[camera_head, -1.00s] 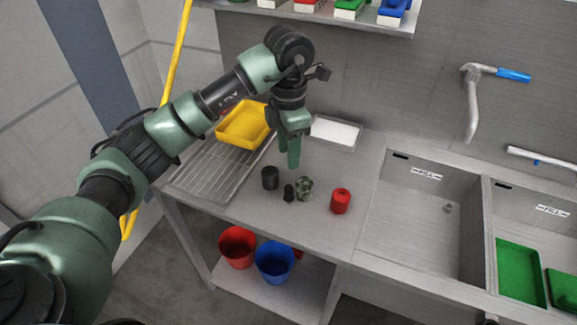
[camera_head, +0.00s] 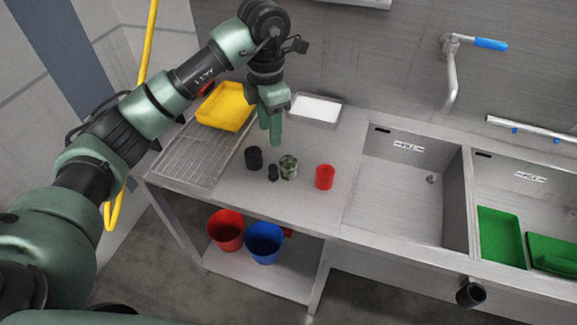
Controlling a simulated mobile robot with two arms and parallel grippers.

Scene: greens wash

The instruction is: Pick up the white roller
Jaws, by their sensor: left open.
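I see nothing that I can clearly identify as a white roller. My left gripper (camera_head: 277,136) points down over the back of the steel counter (camera_head: 230,190), behind a group of small cylinders. It is open and I see nothing in it; its fingers overlap in this view. Below it stand a black cylinder (camera_head: 254,158), a smaller black piece (camera_head: 273,173) and a mottled grey-green cylinder (camera_head: 289,167). A red cylinder (camera_head: 325,177) stands to their right. A shallow tray with a white inside (camera_head: 316,108) lies behind the gripper. My right gripper is not in view.
A yellow tray (camera_head: 224,106) sits on the ribbed drainer at left. Two sink basins (camera_head: 405,190) lie to the right, green trays (camera_head: 499,237) in the farther one. Red (camera_head: 226,231) and blue (camera_head: 265,243) buckets stand on the lower shelf. A tap (camera_head: 452,75) overhangs the basins.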

